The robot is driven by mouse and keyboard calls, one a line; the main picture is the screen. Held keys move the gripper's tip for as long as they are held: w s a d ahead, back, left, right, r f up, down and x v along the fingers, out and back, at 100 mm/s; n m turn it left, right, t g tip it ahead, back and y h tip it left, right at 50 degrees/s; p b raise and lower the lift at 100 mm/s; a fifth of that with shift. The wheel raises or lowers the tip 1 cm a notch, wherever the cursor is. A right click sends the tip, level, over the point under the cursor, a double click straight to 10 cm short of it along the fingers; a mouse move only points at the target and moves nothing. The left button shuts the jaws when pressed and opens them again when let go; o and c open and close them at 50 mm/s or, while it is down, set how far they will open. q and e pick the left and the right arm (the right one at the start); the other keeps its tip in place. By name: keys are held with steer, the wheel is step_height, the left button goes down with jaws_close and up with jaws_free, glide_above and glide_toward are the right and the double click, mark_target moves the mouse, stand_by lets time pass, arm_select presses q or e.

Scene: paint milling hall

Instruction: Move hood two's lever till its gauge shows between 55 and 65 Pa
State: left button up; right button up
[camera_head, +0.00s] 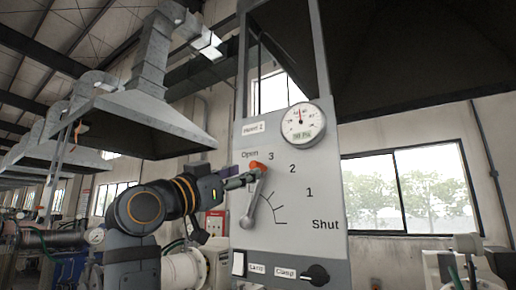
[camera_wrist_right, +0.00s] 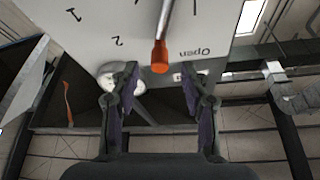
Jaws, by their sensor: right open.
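The grey panel (camera_head: 285,215) carries a label that seems to read "Hood 2". Its lever (camera_head: 253,200) has a grey arm and an orange knob (camera_head: 258,167), and points up, near "Open" and "3". The round gauge (camera_head: 303,118) has a needle pointing roughly up and a green Pa readout too small to read surely. My right gripper (camera_head: 240,181) is beside the knob. In the right wrist view its jaws (camera_wrist_right: 165,82) are open, with the orange knob (camera_wrist_right: 160,57) in line with the gap near the fingertips, not gripped. My left gripper is not in view.
Scale marks 3, 2, 1 and "Shut" run down to the right across the panel. A black clamp knob (camera_head: 317,274) and a lamp switch (camera_head: 238,263) sit at the panel's lower edge. Another hood (camera_head: 140,115) hangs at left. The panel face right of the lever is clear.

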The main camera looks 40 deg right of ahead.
mark_target(252, 168)
steer(key=p+x, duration=0.3)
steer(key=x, duration=0.3)
steer(key=shift+r+p, duration=0.15)
steer(key=shift+p, duration=0.15)
steer(key=shift+w+d, duration=0.15)
steer(key=shift+d, duration=0.45)
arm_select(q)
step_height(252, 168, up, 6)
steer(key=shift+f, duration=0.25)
arm_select(e)
steer(key=shift+a, duration=0.1)
steer(key=shift+a, duration=0.1)
steer(key=shift+c, duration=1.3)
jaws_close()
